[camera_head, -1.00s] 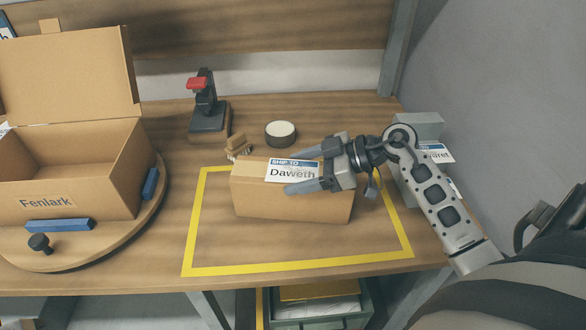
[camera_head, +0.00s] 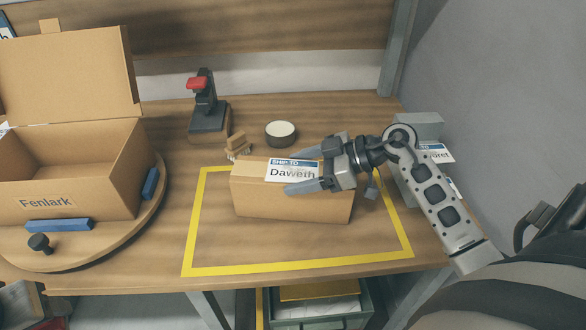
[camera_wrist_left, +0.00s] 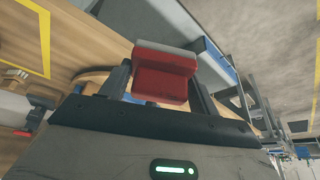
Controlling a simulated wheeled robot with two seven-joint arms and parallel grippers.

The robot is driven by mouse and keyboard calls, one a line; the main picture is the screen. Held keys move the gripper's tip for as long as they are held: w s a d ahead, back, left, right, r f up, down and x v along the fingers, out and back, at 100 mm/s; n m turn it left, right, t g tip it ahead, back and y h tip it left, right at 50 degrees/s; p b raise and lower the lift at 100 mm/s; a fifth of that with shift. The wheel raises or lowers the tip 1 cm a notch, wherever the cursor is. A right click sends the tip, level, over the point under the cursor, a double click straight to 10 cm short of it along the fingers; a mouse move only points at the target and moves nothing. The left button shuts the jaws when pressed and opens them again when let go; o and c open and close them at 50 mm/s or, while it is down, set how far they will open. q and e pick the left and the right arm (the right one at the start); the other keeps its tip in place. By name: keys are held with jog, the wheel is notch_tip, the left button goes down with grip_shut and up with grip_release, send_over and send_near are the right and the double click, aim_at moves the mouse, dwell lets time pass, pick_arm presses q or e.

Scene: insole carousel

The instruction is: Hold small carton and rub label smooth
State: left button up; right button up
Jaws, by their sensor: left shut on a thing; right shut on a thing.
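The small carton (camera_head: 290,205) sits on the table inside the yellow taped outline. A white and blue label (camera_head: 290,172) reading "SHIP TO Daweth" lies on its top near the back left; my right gripper partly covers its right side. My right gripper (camera_head: 308,168) reaches in from the right, its fingers across the carton's top, shut on the carton. In the left wrist view my left gripper (camera_wrist_left: 158,88) is shut on a red block (camera_wrist_left: 160,82) with a grey edge, away from the carton. Whether the label lies fully flat is too small to tell.
An open box (camera_head: 95,190) marked "Fenlark" stands on a round turntable (camera_head: 130,235) at left, with blue bars. The table in front of the carton is clear.

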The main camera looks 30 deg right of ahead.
pick_arm(q)
jog(key=shift+f, duration=0.25)
dwell(1.0)
jog(key=shift+s, duration=0.15)
jog(key=s, duration=0.5)
jog(key=shift+s+f, duration=0.1)
jog(key=shift+f, duration=0.2)
dwell(0.4)
notch_tip(320, 180, up, 7)
dwell(0.7)
jog(key=shift+f, duration=0.1)
